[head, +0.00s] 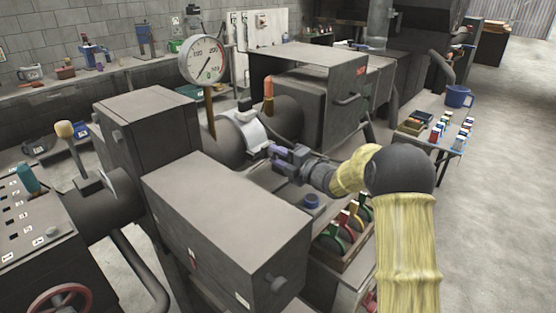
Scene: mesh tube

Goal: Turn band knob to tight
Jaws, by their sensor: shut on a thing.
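A pale metal band (251,131) wraps around the dark horizontal tube (226,143) in the middle of the head view. My gripper (273,152) reaches in from the right, at the lower right side of the band. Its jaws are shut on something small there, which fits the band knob. The jaws hide the knob, so its shape and turn position cannot be made out. A round dial gauge (203,60) stands on a brown stem behind the tube, its needle too small to read surely.
A large dark box (228,213) stands in front of the band, and a hooded machine (306,68) stands behind. Colored rings (342,227) sit in a wooden tray below my arm. Open floor lies farther right.

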